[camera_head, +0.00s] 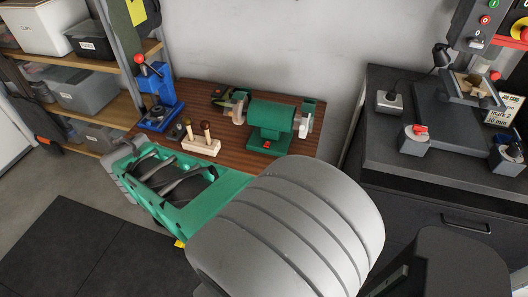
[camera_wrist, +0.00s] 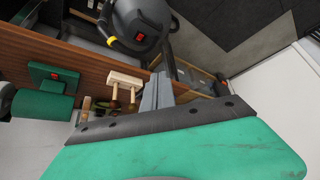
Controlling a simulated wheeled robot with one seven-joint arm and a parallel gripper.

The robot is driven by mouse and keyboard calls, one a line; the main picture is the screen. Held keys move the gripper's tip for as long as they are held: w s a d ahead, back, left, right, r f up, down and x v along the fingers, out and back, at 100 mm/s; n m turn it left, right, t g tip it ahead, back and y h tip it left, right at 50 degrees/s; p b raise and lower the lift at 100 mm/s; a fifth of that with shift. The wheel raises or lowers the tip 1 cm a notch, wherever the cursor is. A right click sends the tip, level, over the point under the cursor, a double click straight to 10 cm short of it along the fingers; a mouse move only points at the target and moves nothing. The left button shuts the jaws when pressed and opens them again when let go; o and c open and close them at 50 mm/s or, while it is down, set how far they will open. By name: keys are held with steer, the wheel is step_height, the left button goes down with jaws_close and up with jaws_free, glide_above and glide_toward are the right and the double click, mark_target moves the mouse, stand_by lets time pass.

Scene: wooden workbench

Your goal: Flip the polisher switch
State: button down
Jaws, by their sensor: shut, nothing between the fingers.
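The green polisher (camera_head: 270,118) stands at the back right of the wooden bench, with pale wheels at its ends. Its red switch (camera_head: 267,144) is on the green base, facing the front. In the wrist view, the polisher (camera_wrist: 42,105) is at the left edge and the red switch (camera_wrist: 56,76) shows on its base. Whether the switch is on or off is too small to tell. My gripper (camera_wrist: 158,80) is shut and empty, apart from the switch and to its right in the wrist view.
A wooden stand with two handled tools (camera_head: 201,147) lies between my gripper and the polisher; it also shows in the wrist view (camera_wrist: 125,79). A blue press (camera_head: 160,98) with a red knob stands at the bench's left. A dark cabinet (camera_head: 430,195) is at the right.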

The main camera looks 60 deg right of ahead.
steer(key=s+d+f+m+h+b, duration=0.1)
steer(key=d+f+m+h, duration=0.15)
steer(key=d, duration=0.35)
steer(key=d+f+m+h+b, duration=0.1)
steer(key=d+f, duration=0.3)
steer(key=d, duration=0.1)
steer(key=m+g+h+b, duration=0.3)
steer(key=m+h+b, duration=0.2)
steer(key=m+h, duration=0.1)
glide_above(267, 144)
steer(key=a, duration=0.2)
steer(key=f, duration=0.9)
steer(key=shift+s+a, duration=0.2)
steer(key=f, duration=0.3)
steer(key=shift+a, duration=0.35)
steer(key=shift+f, duration=0.45)
steer(key=shift+s+f, duration=0.1)
